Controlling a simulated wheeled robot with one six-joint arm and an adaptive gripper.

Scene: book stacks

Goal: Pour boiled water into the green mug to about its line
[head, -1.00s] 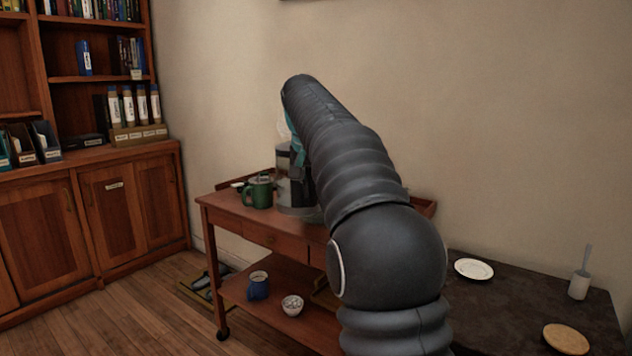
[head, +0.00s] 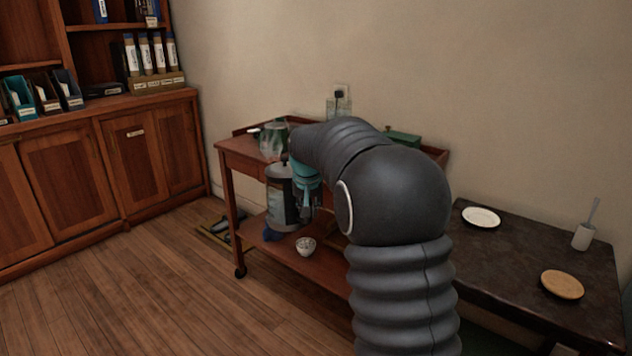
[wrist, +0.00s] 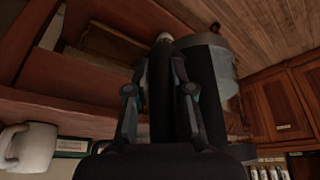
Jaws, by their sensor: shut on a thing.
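My gripper (head: 306,196) is shut on a kettle (head: 278,203) with a dark lid and grey body. The kettle hangs close to upright in front of the wooden cart, below its top. In the wrist view my gripper (wrist: 160,95) covers much of the kettle (wrist: 215,78); its grip point is dark and hard to make out.
A green box (head: 402,138) stands on top. A dark table (head: 510,250) is at right. Floor is clear at left. A white mug (wrist: 30,148) shows in the wrist view.

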